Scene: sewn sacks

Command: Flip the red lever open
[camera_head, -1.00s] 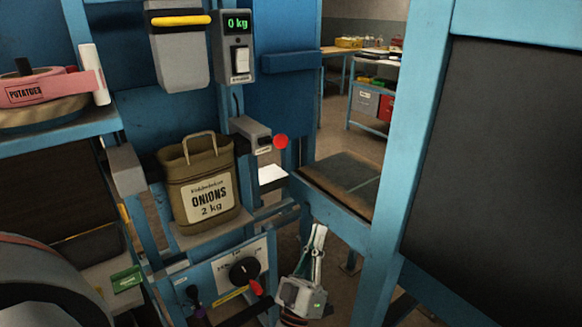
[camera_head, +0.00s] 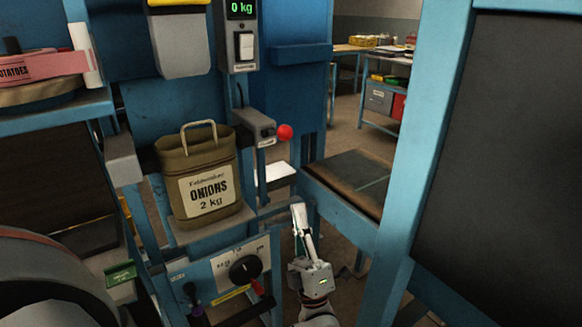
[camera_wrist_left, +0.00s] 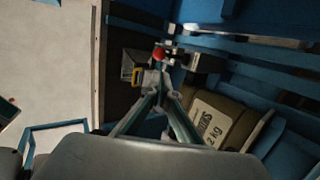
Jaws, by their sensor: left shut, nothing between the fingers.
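A red ball knob (camera_head: 285,132) sits on the end of a grey lever housing (camera_head: 254,126), to the right of the onion sack (camera_head: 206,190). The red knob also shows in the left wrist view (camera_wrist_left: 158,53), just beyond the fingertips. My left gripper (camera_head: 298,210) is shut and empty. It points upward below the red knob, apart from it in the head view. In the left wrist view the closed fingertips (camera_wrist_left: 155,78) point toward the knob. A smaller red-tipped handle (camera_head: 258,287) is on the dial panel below the sack. My right gripper is out of view.
The dial panel (camera_head: 222,272) stands left of my left gripper. A blue frame post (camera_head: 425,150) with a dark panel stands at the right. A low dark platform (camera_head: 350,180) lies behind the gripper. A scale display (camera_head: 241,9) reads 0 kg.

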